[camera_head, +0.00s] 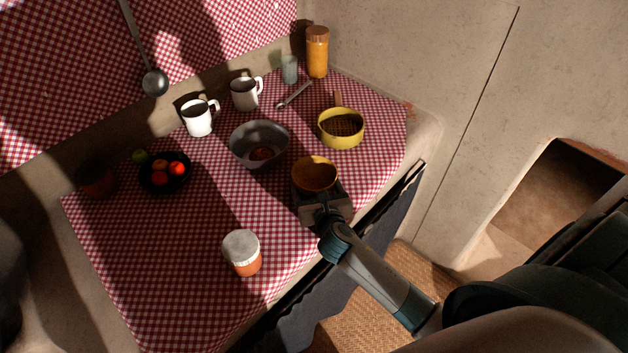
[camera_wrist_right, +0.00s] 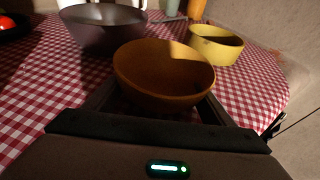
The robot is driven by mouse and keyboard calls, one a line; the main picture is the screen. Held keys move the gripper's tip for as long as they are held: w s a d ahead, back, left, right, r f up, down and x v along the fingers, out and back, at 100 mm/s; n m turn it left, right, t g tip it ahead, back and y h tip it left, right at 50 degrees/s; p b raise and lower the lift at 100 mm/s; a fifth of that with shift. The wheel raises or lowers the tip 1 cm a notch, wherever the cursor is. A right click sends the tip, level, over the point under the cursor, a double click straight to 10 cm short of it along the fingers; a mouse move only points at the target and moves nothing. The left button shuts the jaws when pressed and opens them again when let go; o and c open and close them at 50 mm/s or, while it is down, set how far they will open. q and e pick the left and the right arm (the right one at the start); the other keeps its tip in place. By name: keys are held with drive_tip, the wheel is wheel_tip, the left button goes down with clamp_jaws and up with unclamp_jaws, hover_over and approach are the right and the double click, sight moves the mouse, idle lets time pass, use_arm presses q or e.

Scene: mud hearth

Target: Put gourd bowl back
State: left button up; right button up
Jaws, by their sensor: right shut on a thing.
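The gourd bowl (camera_head: 314,175) is a small brown-orange bowl at the front right of the checked counter cloth. My right gripper (camera_head: 319,194) reaches in from the lower right and is shut on the near side of the bowl. In the right wrist view the gourd bowl (camera_wrist_right: 163,75) sits between the dark fingers, opening upward and slightly tilted, and looks empty. I cannot tell whether its base touches the cloth. My left gripper is not in view.
A grey metal bowl (camera_head: 259,145) stands just behind left and a yellow bowl (camera_head: 341,129) behind right. Two white mugs, a dark fruit bowl (camera_head: 165,187), an orange jar (camera_head: 317,52) and a white-lidded jar (camera_head: 242,253) stand around. The cloth's front left is clear.

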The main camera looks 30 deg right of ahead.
drive_tip(key=shift+s+f, duration=0.15)
drive_tip(key=shift+f, duration=0.5)
